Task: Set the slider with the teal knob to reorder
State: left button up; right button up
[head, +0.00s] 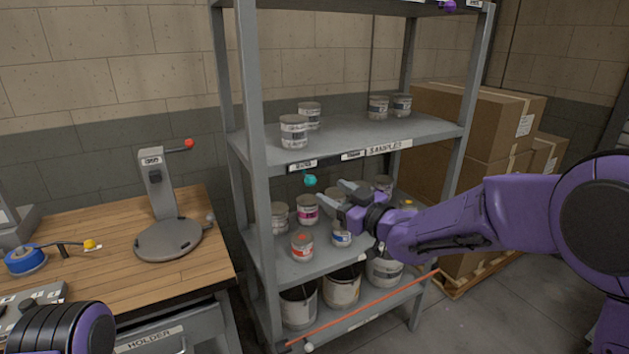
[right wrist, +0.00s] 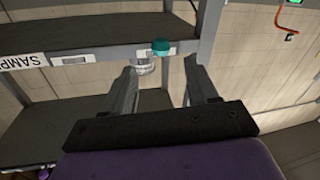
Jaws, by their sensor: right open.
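The teal knob (head: 310,180) hangs just below the front edge of the middle shelf (head: 345,162), near the left post. Above it is a small white label (head: 303,165), and a second one (head: 353,155) sits further right; I cannot read either surely. My right gripper (head: 332,192) is open and empty, its fingers pointing left towards the knob from slightly below and right. In the right wrist view, the teal knob (right wrist: 161,46) shows beyond the gap between the open fingers (right wrist: 160,70), apart from them. Only part of my left arm shows, without its gripper.
Cans stand on the shelf below, including a pink-labelled can (head: 307,209) close under the gripper. The rack's left post (head: 254,150) is beside the knob. A "SAMPLES" label (head: 389,147) is further right. A wooden bench (head: 185,265) stands left, cardboard boxes (head: 500,125) right.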

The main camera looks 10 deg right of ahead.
aim_at(314, 183)
jog(key=p+x, duration=0.2)
jog(key=x, duration=0.5)
jog(key=shift+a+r, duration=0.1)
jog(key=shift+w+a, duration=0.15)
jog(key=shift+w, duration=0.2)
grip_shut()
jog(key=w+d+p, duration=0.1)
jog(key=w+d, duration=0.1)
jog(key=d, duration=0.5)
jog(key=w+d+p, duration=0.1)
jog(key=w+d, duration=0.2)
jog(key=d, duration=0.4)
jog(key=shift+d, duration=0.2)
